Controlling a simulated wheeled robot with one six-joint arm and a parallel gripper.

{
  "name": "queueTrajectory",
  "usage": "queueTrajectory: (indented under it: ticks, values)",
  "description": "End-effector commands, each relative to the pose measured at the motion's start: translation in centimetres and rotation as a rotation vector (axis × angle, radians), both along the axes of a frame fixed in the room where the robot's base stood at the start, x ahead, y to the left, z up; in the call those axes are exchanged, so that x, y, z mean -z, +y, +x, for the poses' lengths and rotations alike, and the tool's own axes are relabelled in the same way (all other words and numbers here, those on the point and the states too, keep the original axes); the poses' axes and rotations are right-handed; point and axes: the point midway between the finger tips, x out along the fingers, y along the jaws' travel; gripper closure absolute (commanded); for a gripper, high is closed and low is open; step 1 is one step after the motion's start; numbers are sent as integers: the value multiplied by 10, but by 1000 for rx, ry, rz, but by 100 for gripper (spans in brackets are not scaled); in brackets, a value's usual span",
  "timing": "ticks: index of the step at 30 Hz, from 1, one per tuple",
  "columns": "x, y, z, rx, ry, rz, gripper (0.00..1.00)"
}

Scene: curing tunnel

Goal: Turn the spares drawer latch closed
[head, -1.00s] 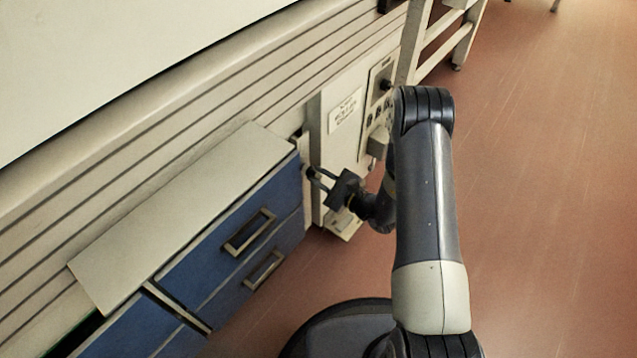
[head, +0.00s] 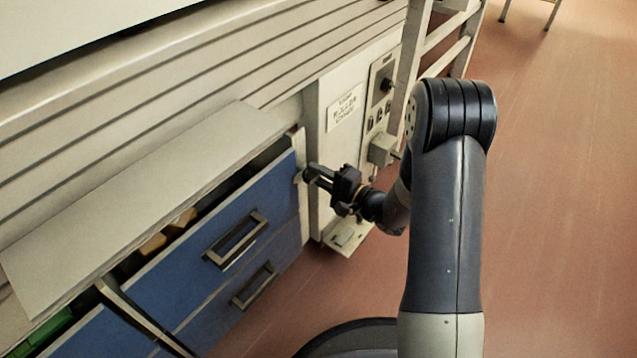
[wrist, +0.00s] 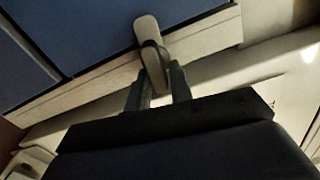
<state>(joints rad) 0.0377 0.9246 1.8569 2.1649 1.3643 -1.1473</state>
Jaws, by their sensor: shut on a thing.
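The drawer latch (wrist: 147,32) is a pale, rounded lever at the edge of a blue drawer front. It shows in the wrist view, with its lower part between my fingers. My gripper (wrist: 160,88) is shut on this lever. In the head view my gripper (head: 312,172) reaches left to the right end of the upper blue drawer (head: 185,275), where the latch is too small and covered to make out. A gap shows behind that drawer's front, with yellowish items inside.
A lower blue drawer (head: 225,318) with a metal handle sits beneath. A pale control panel (head: 383,80) with a knob and a jutting box (head: 381,150) stands right beside my gripper. A pale slab (head: 130,205) overhangs the drawers. Red floor (head: 560,200) is clear at right.

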Motion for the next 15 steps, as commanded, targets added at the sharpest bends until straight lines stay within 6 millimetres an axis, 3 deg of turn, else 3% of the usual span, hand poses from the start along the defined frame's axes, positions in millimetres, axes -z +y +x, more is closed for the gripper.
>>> queueTrajectory:
  ticks: [15]
  values:
    - [0,0,-1,-1,-107,-91,100]
